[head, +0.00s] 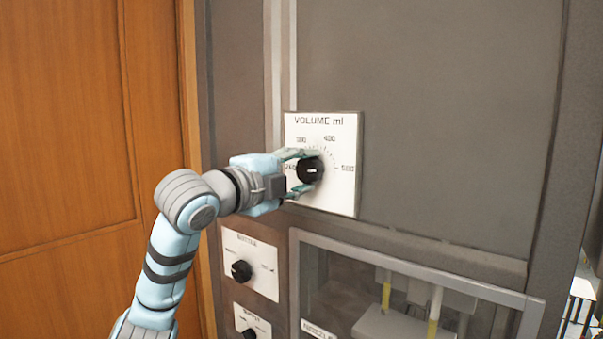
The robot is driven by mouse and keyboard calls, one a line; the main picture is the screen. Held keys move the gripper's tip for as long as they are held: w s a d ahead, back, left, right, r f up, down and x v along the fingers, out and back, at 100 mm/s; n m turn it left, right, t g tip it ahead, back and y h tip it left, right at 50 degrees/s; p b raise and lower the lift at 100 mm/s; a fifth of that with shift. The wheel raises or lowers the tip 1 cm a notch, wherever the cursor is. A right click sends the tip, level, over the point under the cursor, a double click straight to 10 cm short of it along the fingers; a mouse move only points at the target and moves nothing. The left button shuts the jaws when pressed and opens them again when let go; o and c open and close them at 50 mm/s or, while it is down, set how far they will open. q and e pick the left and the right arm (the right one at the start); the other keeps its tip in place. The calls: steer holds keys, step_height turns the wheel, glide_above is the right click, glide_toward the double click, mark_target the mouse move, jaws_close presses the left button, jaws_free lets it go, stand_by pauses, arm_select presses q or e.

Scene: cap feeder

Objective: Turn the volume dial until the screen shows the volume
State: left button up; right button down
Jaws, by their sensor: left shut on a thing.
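The volume dial is a black round knob (310,170) on a white plate (340,195) marked "VOLUME ml" with numbers around an arc. A light pointer mark on the knob points roughly to the right. My left gripper (307,172) reaches in from the left and is shut on the knob, one finger above it and one below. The fingers and wrist hide the left part of the plate's scale. No lit screen can be made out in this view. My right gripper is not in view.
Below left are a plate with a second black knob (241,271) and a lower plate with another knob (249,334). A framed window (400,262) at lower right shows parts with yellow rods. A wooden door (70,120) stands at the left. The grey panel (440,110) right of the dial is bare.

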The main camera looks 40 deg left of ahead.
arm_select(q)
steer(key=shift+f+m, duration=0.1)
steer(key=shift+m, duration=0.2)
steer(key=o, duration=0.9)
steer(key=shift+o, duration=1.2)
